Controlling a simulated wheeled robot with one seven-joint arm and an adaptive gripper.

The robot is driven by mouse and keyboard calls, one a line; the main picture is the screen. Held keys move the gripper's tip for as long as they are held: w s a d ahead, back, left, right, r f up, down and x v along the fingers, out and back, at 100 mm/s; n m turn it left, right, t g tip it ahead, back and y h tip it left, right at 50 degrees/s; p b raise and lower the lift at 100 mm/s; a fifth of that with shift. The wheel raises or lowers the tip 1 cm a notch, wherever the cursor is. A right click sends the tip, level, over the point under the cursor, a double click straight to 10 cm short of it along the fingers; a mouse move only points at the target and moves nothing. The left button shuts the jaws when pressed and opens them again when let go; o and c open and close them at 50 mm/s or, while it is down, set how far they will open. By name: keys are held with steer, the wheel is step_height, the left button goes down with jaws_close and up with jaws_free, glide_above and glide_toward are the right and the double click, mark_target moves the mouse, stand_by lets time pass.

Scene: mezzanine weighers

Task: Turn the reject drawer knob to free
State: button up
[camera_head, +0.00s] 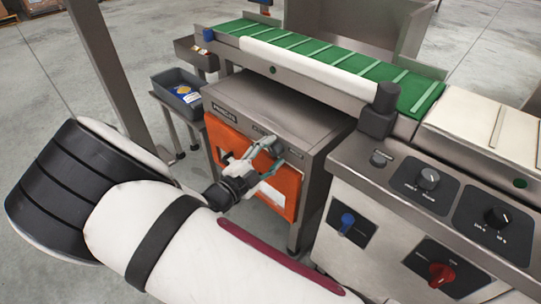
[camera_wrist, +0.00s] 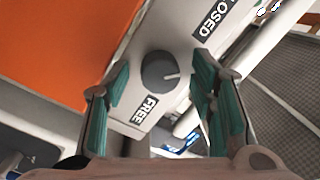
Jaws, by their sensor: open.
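The dark round drawer knob (camera_wrist: 158,70) sits on a light grey panel in the wrist view. Its white pointer mark faces right, towards neither label directly. The label FREE (camera_wrist: 146,108) is below it and CLOSED (camera_wrist: 213,20) is above right. My gripper (camera_wrist: 161,64) is open, its teal-padded fingers on either side of the knob with visible gaps; I cannot tell how far it is in depth. In the head view my gripper (camera_head: 271,156) is at the orange drawer front (camera_head: 225,139) of the steel cabinet, and the knob cannot be made out there.
The green conveyor belt (camera_head: 330,60) runs above the cabinet. A control panel with a blue switch (camera_head: 347,222), a red knob (camera_head: 441,274) and dark dials (camera_head: 428,178) stands to the right. A grey bin (camera_head: 181,90) is on a stand at the left.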

steer(key=c, duration=1.2)
steer(key=shift+r+m+p, duration=0.1)
steer(key=shift+m+p, duration=0.2)
steer(key=shift+p, duration=0.15)
steer(key=m+p, duration=0.2)
steer(key=shift+m+p, duration=0.3)
steer(key=shift+m, duration=0.1)
steer(key=m+p, duration=0.2)
steer(key=m, duration=0.2)
steer(key=shift+m+h, duration=0.4)
steer(key=m+p, duration=0.1)
steer(key=m, duration=0.3)
steer(key=shift+m, duration=0.4)
steer(key=m+h, duration=0.1)
steer(key=m, duration=0.4)
steer(key=shift+o, duration=0.3)
steer(key=shift+m, duration=0.5)
